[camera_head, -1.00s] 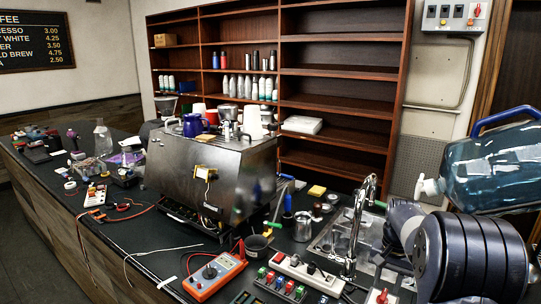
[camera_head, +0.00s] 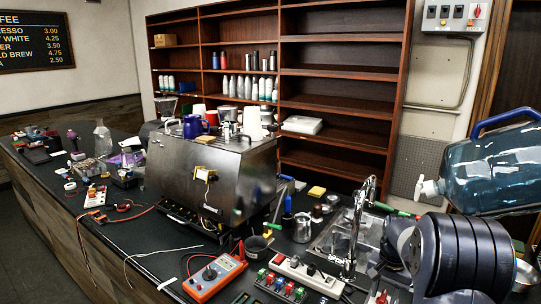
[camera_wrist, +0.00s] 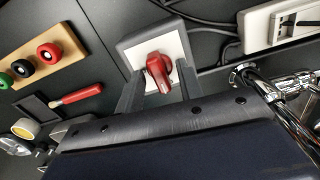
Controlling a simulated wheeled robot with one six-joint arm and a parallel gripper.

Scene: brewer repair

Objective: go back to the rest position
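In the wrist view, my gripper (camera_wrist: 160,76) has its two dark fingers apart, one on each side of a red rotary knob (camera_wrist: 157,70) on a white-faced grey box. Gaps show between the knob and the fingers; I cannot tell how far the knob is from the fingertips in depth. Nothing is held. In the head view, my arm is at the lower right, bent over the counter, and hides its own gripper.
A power strip (camera_head: 305,273) and a chrome tap (camera_head: 357,230) by the sink stand left of my arm. A steel brewer (camera_head: 205,175) and orange multimeter (camera_head: 214,276) are further left. A large blue water bottle (camera_head: 490,170) is close behind my arm. The counter (camera_head: 150,240) has loose cables.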

